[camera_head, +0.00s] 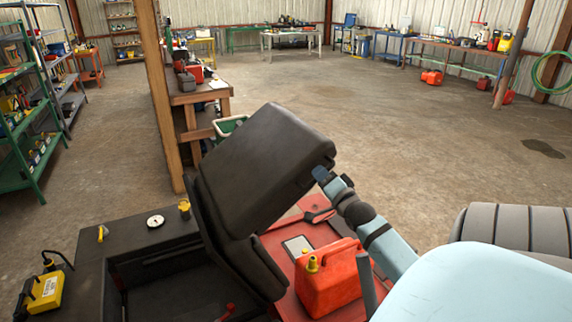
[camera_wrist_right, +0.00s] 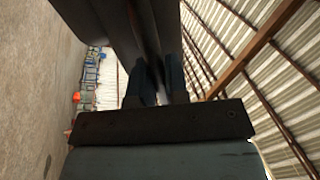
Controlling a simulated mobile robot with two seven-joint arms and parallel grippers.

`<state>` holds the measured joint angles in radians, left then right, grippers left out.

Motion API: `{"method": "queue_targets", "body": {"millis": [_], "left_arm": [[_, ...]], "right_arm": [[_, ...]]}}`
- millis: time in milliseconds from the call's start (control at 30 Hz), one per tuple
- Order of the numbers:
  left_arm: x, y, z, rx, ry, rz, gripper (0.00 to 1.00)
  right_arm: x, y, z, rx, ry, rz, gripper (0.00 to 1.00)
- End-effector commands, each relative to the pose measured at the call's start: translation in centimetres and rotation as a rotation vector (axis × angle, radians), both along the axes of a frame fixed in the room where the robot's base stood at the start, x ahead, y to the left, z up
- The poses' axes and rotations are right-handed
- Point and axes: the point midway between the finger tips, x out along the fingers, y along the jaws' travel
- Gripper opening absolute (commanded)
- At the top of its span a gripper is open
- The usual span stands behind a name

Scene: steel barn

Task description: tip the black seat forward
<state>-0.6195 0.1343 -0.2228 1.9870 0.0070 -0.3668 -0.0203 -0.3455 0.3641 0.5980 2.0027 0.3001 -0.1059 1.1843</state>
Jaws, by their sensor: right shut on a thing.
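The black seat (camera_head: 262,160) fills the middle of the head view. It is tilted, with its broad panel raised and a second padded part (camera_head: 240,250) below it, above a dark open well. My right gripper (camera_head: 322,174) is at the seat's right edge and is shut on it. In the right wrist view the gripper's two fingers (camera_wrist_right: 158,82) close on a dark edge of the seat (camera_wrist_right: 152,25). The left gripper is not in view.
A red fuel can (camera_head: 330,280) stands on the red deck just right of the seat. A yellow box (camera_head: 44,292) sits at the lower left. A wooden post (camera_head: 162,100) and a workbench (camera_head: 200,97) stand behind. The concrete floor (camera_head: 450,150) at right is mostly clear.

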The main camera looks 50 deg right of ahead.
Motion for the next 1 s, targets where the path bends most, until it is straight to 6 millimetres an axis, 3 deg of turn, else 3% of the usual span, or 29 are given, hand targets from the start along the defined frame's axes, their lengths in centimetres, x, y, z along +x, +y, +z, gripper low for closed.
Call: {"method": "queue_targets", "body": {"millis": [33, 300, 500, 867, 900, 1000], "left_arm": [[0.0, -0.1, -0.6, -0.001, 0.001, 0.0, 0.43], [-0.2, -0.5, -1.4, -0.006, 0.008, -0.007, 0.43], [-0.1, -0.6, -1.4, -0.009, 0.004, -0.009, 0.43], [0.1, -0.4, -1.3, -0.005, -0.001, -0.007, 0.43], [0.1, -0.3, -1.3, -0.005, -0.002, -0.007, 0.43], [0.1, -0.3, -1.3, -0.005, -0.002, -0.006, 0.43]], "right_arm": [[-0.7, -1.2, -1.5, 0.021, 0.01, -0.001, 0.0], [-2.8, -5.4, -3.3, 0.106, -0.032, -0.001, 0.0], [-3.3, -6.5, -3.6, 0.13, -0.047, -0.001, 0.0], [-3.4, -6.6, -3.5, 0.131, -0.05, 0.0, 0.0], [-3.4, -6.6, -3.5, 0.131, -0.05, 0.0, 0.17], [-3.4, -6.6, -3.4, 0.13, -0.053, 0.0, 0.39]]}}
